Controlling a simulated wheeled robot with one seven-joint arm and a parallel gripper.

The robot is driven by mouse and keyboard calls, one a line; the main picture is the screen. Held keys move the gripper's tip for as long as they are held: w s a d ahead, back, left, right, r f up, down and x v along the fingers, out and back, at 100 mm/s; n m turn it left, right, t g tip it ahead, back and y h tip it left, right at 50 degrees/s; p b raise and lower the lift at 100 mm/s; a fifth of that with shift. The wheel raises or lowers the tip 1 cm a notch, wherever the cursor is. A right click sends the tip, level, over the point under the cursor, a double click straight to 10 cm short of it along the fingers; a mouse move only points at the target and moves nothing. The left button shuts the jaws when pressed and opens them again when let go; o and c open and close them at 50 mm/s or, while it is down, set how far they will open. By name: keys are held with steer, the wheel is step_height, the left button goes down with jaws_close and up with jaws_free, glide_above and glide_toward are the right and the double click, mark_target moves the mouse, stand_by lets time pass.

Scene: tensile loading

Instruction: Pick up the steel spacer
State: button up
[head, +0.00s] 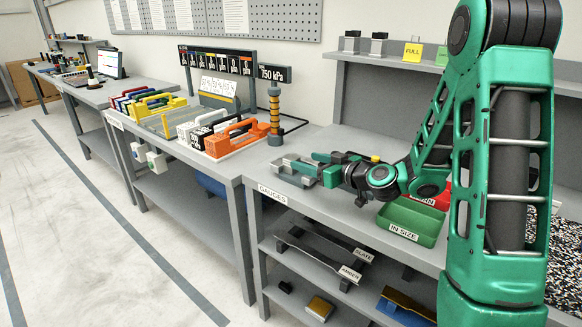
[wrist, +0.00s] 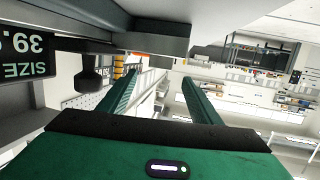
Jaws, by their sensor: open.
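I cannot surely pick out the steel spacer in either view. My gripper (head: 300,166) reaches left over the grey bench, beside grey metal blocks near the GAUGES label. One of these may be the spacer, but the gripper partly hides them. In the wrist view, my gripper (wrist: 162,84) has its two green fingers apart, with no object visible between them. A grey metal block (wrist: 162,41) shows above the fingers there. An upside-down SIZE display (wrist: 24,55) is at the left edge.
A green IN SIZE tray (head: 412,223) and a red bin (head: 434,195) sit right of my gripper. A shelf (head: 345,58) with small blocks is behind.

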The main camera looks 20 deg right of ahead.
mark_target(294, 159)
steer(key=x, duration=0.8)
steer(key=shift+w+a+f, duration=0.1)
steer(key=shift+a+f, duration=0.1)
jaws_close()
